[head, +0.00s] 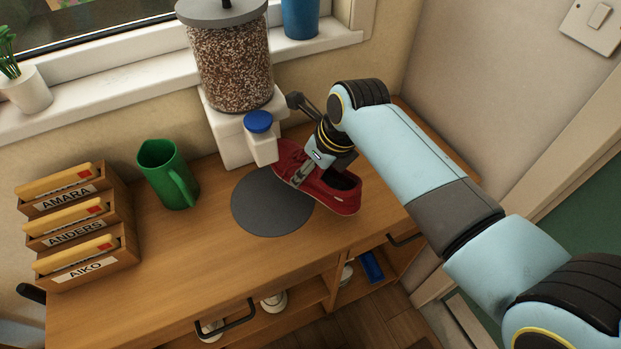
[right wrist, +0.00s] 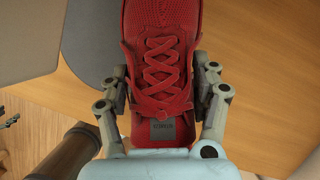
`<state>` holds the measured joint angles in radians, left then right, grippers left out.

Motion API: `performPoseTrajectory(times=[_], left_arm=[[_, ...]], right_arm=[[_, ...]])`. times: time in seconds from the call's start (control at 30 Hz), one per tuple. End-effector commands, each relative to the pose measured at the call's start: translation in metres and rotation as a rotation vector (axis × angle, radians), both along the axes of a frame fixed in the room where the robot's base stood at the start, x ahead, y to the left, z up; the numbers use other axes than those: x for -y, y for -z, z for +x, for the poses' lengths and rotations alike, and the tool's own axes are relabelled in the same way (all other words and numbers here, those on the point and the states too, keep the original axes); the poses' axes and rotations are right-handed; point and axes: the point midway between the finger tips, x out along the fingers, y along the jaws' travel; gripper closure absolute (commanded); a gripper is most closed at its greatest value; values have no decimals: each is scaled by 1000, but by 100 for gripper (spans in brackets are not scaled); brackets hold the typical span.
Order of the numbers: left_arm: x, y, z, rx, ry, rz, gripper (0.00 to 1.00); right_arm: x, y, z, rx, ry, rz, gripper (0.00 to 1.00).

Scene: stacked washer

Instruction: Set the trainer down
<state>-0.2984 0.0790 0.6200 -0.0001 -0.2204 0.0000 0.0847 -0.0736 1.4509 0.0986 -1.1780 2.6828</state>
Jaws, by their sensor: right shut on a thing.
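The red trainer (head: 338,190) is on or just above the wooden counter, beside the right edge of the grey round mat (head: 262,208). My right gripper (head: 296,178) is shut on the trainer from above. In the right wrist view, the trainer (right wrist: 160,65) lies between the two fingers of the right gripper (right wrist: 162,115), laces and tongue label facing the camera. Whether its sole touches the counter cannot be told. My left gripper is not in view.
A dispenser (head: 232,70) with a blue knob stands behind the mat. A green jug (head: 168,175) and a wooden letter rack (head: 75,225) stand to the left. The counter's front has open shelves and handles (head: 225,320). Bare counter lies between jug and front edge.

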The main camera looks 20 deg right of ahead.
Motion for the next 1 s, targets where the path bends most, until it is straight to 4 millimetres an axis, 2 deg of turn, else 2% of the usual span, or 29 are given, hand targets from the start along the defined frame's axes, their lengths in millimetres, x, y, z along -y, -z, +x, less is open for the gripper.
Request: performPoseTrajectory(times=[0.1, 0.3, 0.63, 0.67, 0.83, 1.0], left_arm=[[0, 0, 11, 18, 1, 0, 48], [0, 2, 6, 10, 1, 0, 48], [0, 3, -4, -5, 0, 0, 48], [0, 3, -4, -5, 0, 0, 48], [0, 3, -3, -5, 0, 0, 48], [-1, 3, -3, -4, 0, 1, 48]], right_arm=[[-1, 14, 1, -2, 0, 0, 78], [0, 39, 1, 0, 0, 0, 78], [0, 42, 0, 0, 0, 0, 78], [0, 43, 0, -1, 0, 0, 36], [0, 42, 0, -1, 0, 0, 14], [0, 42, 0, -1, 0, 0, 14]])
